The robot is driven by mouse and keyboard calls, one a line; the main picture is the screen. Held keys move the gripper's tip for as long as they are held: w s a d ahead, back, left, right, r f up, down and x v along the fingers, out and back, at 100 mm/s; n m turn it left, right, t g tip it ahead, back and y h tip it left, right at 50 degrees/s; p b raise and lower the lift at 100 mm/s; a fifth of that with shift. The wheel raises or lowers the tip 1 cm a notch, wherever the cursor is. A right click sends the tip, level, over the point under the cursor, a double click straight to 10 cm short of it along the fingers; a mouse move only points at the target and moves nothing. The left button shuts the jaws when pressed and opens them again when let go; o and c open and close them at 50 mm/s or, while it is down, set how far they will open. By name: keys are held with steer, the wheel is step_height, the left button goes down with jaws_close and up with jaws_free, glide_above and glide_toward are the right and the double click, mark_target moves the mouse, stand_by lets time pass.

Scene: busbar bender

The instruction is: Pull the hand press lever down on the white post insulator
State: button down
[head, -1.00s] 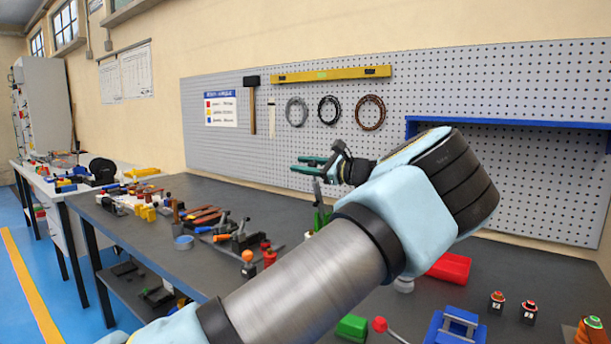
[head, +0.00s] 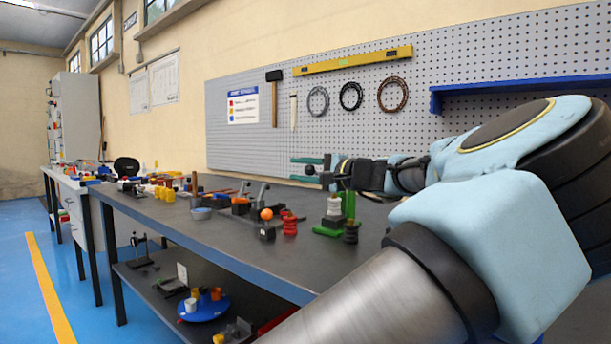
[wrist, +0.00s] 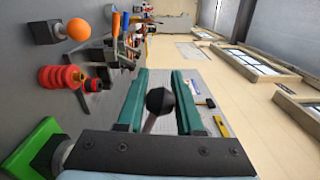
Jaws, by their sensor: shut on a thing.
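The hand press is green, with an upright column (head: 349,204) and a flat base (head: 328,231) on the workbench. A pale, ribbed piece, apparently the white post insulator (head: 334,207), stands at it. The press lever ends in a black ball knob (head: 310,170), which also shows in the wrist view (wrist: 160,101) with its rod below. My gripper (head: 298,170) has two teal fingers, one on each side of the knob, shut on it.
A red ribbed insulator (head: 290,226) and an orange ball-topped block (head: 267,224) stand left of the press. A black piece (head: 351,233) stands by its base. Tools and bins crowd the far bench. A blue shelf (head: 520,88) hangs on the pegboard. The bench front is clear.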

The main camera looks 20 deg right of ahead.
steer(key=shift+s+a+f+n+b, duration=0.1)
steer(key=shift+a+f+n+b, duration=0.05)
steer(key=shift+f+n+b, duration=0.9)
steer(key=shift+s+a+f+n+b, duration=0.1)
steer(key=shift+f+n+b, duration=0.55)
steer(key=shift+f+b, duration=0.8)
steer(key=shift+f, duration=0.3)
steer(key=c, duration=0.6)
jaws_free()
steer(key=shift+o, duration=0.2)
steer(key=shift+r, duration=0.1)
steer(key=shift+s, duration=0.1)
steer(key=p+v, duration=0.1)
steer(key=v, duration=0.9)
steer(key=shift+s+d, duration=0.15)
steer(key=shift+s, duration=0.15)
